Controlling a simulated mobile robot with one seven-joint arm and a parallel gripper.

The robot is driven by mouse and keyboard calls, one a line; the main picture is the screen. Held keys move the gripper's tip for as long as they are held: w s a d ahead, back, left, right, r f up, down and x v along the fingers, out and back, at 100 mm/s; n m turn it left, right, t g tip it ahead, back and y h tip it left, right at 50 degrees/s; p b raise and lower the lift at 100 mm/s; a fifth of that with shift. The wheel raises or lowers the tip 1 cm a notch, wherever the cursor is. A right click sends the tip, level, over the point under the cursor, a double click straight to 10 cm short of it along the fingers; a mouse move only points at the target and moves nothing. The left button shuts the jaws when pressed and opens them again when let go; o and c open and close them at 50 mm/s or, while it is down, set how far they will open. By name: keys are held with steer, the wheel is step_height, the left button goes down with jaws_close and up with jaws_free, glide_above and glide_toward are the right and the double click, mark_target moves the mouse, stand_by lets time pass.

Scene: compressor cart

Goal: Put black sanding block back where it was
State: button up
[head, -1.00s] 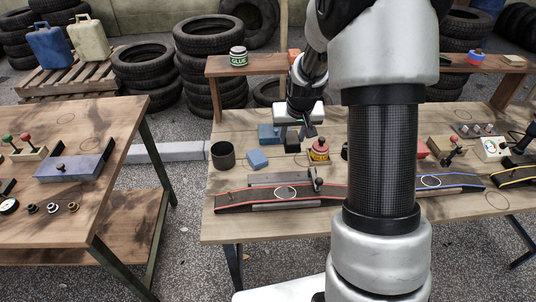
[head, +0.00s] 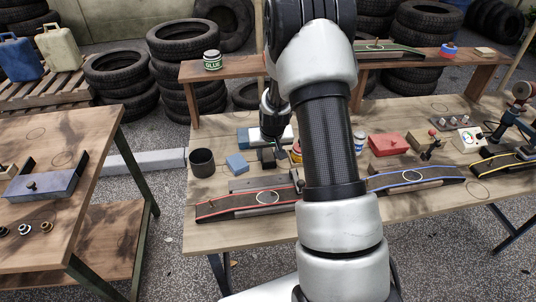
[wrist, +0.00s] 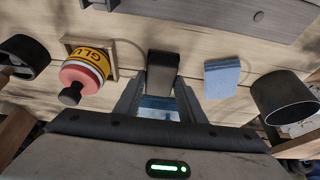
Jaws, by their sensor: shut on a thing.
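The black sanding block (wrist: 163,65) is between the fingertips of my gripper (wrist: 160,88) in the wrist view, and the gripper is shut on it. I cannot tell whether its underside touches the table. In the head view my gripper (head: 272,152) is low over the middle workbench, largely behind my own arm, and the block is hard to make out there. A blue sanding block (wrist: 222,77) lies just right of the black one in the wrist view, apart from it. It also shows in the head view (head: 237,165).
A dark cup (wrist: 283,97) stands beyond the blue block. A red-and-yellow glue pot (wrist: 85,75) sits on the other side. A red-edged curved rail (head: 240,206) lies along the bench's near side. A shelf (head: 225,71) with a glue jar (head: 212,60) is behind.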

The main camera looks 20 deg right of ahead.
steer(key=shift+f, duration=0.25)
steer(key=o, duration=1.1)
steer(key=shift+r, duration=0.1)
